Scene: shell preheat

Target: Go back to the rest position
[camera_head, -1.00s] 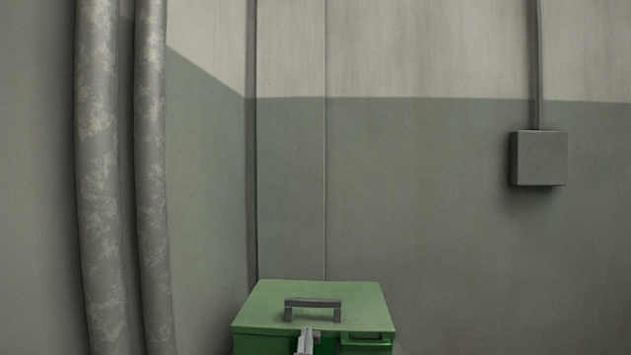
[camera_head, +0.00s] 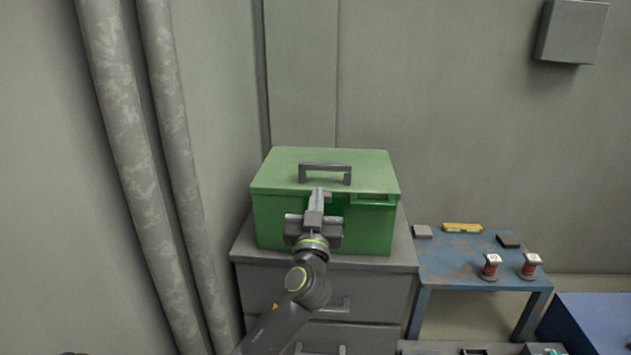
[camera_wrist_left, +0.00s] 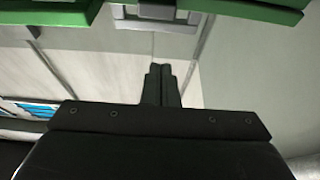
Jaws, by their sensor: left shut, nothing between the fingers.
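My left gripper (camera_head: 318,194) is shut and empty. It is in front of the green box (camera_head: 275,215), with its fingertips near the lid's front edge, below the grey lid handle (camera_head: 325,168). I cannot tell whether it touches the box. In the left wrist view the shut fingers (camera_wrist_left: 160,70) point towards the top of the picture, where green parts of the box (camera_wrist_left: 250,15) and a grey piece show. My right gripper is not in view.
The box stands on a grey drawer cabinet (camera_head: 400,250). To its right is a worn blue table (camera_head: 450,262) with two red spools (camera_head: 491,266), a yellow item (camera_head: 462,228) and dark blocks. Grey pipes (camera_head: 130,150) run down the left wall.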

